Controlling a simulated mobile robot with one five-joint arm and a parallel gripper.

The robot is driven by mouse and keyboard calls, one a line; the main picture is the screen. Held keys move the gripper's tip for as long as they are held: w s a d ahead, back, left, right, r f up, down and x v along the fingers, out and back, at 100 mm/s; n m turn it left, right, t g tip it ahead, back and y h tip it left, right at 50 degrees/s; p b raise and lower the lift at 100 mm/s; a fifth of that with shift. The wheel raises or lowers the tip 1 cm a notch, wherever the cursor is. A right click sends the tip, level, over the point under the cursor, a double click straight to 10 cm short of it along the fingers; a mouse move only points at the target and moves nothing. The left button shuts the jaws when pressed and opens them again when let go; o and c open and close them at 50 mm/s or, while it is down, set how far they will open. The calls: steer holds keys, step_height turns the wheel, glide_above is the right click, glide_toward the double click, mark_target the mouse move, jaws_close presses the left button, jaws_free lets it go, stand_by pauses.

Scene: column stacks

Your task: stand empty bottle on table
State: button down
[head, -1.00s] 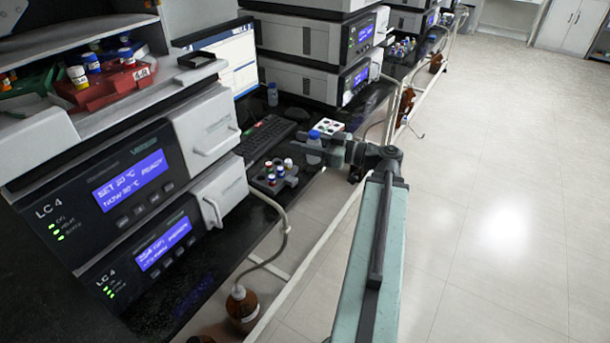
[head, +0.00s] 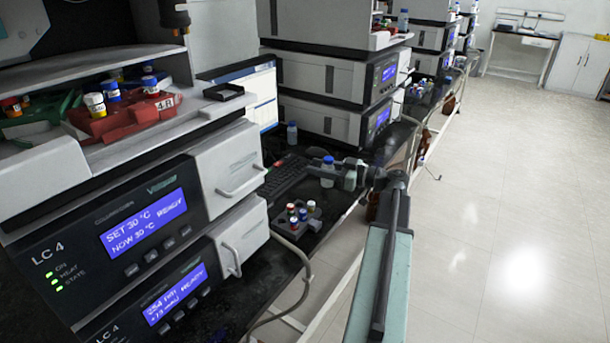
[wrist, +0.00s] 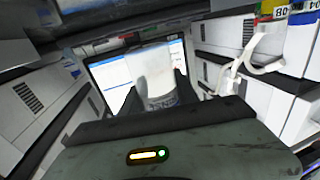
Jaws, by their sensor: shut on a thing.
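A clear bottle with a blue cap (head: 328,161) is held upright over the dark bench (head: 280,250), near its front edge. My gripper (head: 333,174) is shut on it. In the wrist view the bottle (wrist: 157,62) stands between the two dark fingers, pale and blurred, in front of the lit monitor. The fingers partly cover its lower part. I cannot tell whether the bottle's base touches the bench.
A rack of coloured-cap vials (head: 297,216) sits on the bench nearby. A black keyboard (head: 285,176) and another blue-capped bottle (head: 292,134) stand behind. LC units (head: 150,235) fill the left. A pale hose (head: 290,262) hangs over the edge. Floor at right is clear.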

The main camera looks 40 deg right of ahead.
steer(key=shift+w+d, duration=0.1)
steer(key=shift+w, duration=0.05)
step_height(320, 180, down, 4)
steer(key=b, duration=0.3)
steer(key=shift+r+b, duration=0.1)
steer(key=shift+b, duration=0.3)
steer(key=shift+r, duration=0.15)
steer(key=shift+w, duration=0.1)
steer(key=c, duration=0.9)
jaws_free()
steer(key=shift+r, duration=0.1)
steer(key=v, duration=1.2)
